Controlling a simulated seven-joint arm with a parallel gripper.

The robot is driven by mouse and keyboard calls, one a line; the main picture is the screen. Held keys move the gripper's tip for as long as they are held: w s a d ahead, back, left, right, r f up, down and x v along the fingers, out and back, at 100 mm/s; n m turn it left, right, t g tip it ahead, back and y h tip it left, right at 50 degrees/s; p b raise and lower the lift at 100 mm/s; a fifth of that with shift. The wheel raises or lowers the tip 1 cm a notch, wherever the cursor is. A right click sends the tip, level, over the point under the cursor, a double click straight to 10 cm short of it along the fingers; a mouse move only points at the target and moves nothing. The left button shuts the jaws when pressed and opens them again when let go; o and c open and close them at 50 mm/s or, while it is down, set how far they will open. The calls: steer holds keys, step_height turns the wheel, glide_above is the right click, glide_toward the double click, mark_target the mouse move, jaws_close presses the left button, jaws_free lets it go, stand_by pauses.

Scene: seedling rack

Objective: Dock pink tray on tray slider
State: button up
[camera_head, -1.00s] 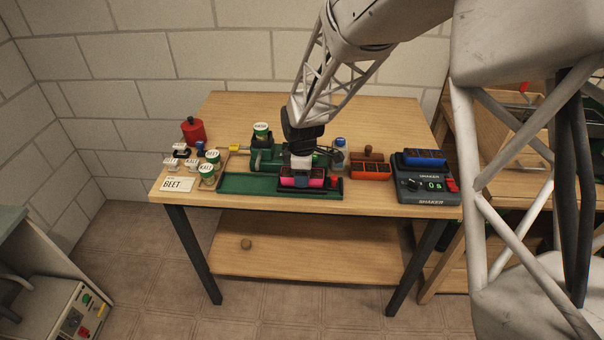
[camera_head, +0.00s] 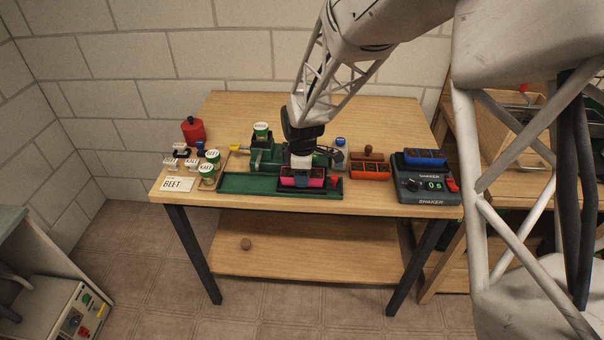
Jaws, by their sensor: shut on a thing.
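The pink tray (camera_head: 316,181) sits at the right end of the long green tray slider (camera_head: 248,184), at the front of the wooden table. Dark filling shows in the tray's top. My gripper (camera_head: 301,165) points down over the tray's left part and is shut on it. The fingertips are small here, and part of the tray's left side and back is hidden by them. I cannot tell whether the tray is fully seated in the slider or just above it.
Behind the slider stands a green device (camera_head: 267,158). To the right are an orange tray (camera_head: 370,170) and the shaker (camera_head: 425,183) with a blue tray (camera_head: 425,157) on top. Seed jars (camera_head: 207,172), a BEET card (camera_head: 178,184) and a red canister (camera_head: 193,130) stand left.

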steer(key=shift+f, duration=0.55)
steer(key=o, duration=0.7)
steer(key=shift+r, duration=0.1)
steer(key=shift+r, duration=5.4)
